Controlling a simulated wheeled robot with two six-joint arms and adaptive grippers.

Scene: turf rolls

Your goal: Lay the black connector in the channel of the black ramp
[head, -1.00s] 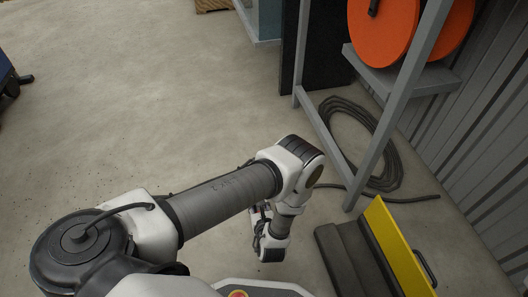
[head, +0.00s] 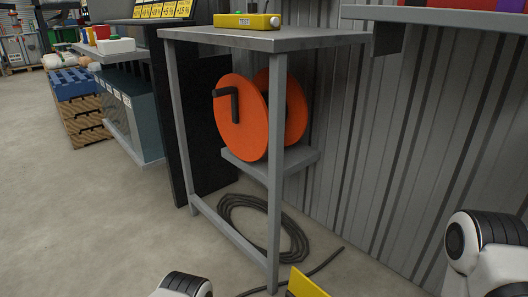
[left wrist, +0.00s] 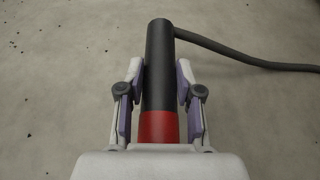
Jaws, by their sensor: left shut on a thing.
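In the left wrist view, my left gripper (left wrist: 158,100) is shut on the black connector (left wrist: 159,65), a black cylinder with a red band at its near end. A dark cable runs from its far end off to the right. Bare floor shows behind the connector. In the head view, only a yellow panel (head: 308,284) beside the black ramp shows at the bottom edge. The ramp's black body and channel are out of view. My left gripper is out of the head view, and my right gripper shows in neither view.
A grey metal stand (head: 274,175) holds an orange cable reel (head: 238,118) on a shelf. A yellow device (head: 245,21) lies on its top. Coiled dark cable (head: 262,228) lies on the floor beneath. A corrugated wall (head: 385,140) closes off the right. Open floor lies left.

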